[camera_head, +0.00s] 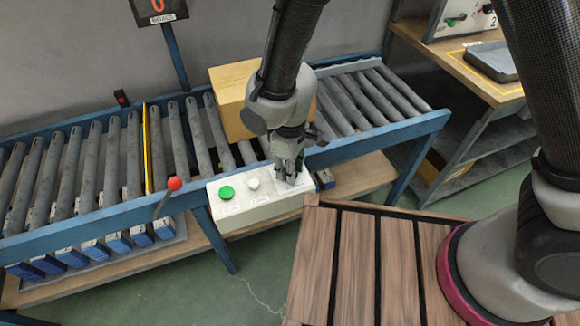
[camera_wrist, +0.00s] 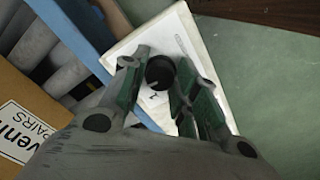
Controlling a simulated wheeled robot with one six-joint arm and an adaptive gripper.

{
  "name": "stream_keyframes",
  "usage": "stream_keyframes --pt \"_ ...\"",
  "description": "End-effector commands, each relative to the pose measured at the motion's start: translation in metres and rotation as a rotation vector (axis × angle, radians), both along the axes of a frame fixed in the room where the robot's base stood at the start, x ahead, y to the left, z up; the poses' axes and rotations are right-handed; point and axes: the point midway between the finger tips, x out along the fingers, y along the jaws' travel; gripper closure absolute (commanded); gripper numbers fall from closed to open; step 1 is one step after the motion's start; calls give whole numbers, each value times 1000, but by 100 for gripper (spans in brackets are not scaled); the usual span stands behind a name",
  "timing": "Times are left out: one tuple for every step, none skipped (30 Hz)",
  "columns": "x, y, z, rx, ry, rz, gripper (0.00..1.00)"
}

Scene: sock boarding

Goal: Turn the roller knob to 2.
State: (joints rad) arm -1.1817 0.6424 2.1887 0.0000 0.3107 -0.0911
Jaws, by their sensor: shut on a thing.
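The roller knob (camera_wrist: 160,72) is a round black knob with a pale pointer mark, on the white control panel (camera_wrist: 196,60). In the wrist view my gripper (camera_wrist: 160,78) has its green-padded fingers closed on either side of the knob. A dark mark sits beside the knob, but I cannot read it as a number. In the head view my gripper (camera_head: 289,172) points down at the right end of the white control box (camera_head: 238,207) and hides the knob. A green button (camera_head: 227,192) and a white button (camera_head: 253,184) are to its left.
The roller conveyor (camera_head: 90,185) runs behind the box, with a cardboard box (camera_head: 235,82) on it beside my arm. A red-topped lever (camera_head: 174,184) stands to the left. A wooden bench (camera_head: 455,65) with a grey tray (camera_head: 493,60) is at the upper right.

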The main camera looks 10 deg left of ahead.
Motion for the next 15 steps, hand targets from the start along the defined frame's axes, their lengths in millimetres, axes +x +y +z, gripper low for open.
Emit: stream_keyframes --pt "0 0 0 1 0 15 94" --pt "0 0 0 1 0 24 94" --pt "0 0 0 1 0 34 94" --pt "0 0 0 1 0 41 94" --pt "0 0 0 1 0 46 94" --pt "0 0 0 1 0 52 94" --pt "0 0 0 1 0 55 94" --pt "0 0 0 1 0 58 94" --pt "0 0 0 1 0 61 94" --pt "0 0 0 1 0 62 94" --pt "0 0 0 1 0 63 94" --pt "0 0 0 1 0 64 94" --pt "0 0 0 1 0 64 94" --pt "0 0 0 1 0 64 94" --pt "0 0 0 1 0 64 94"
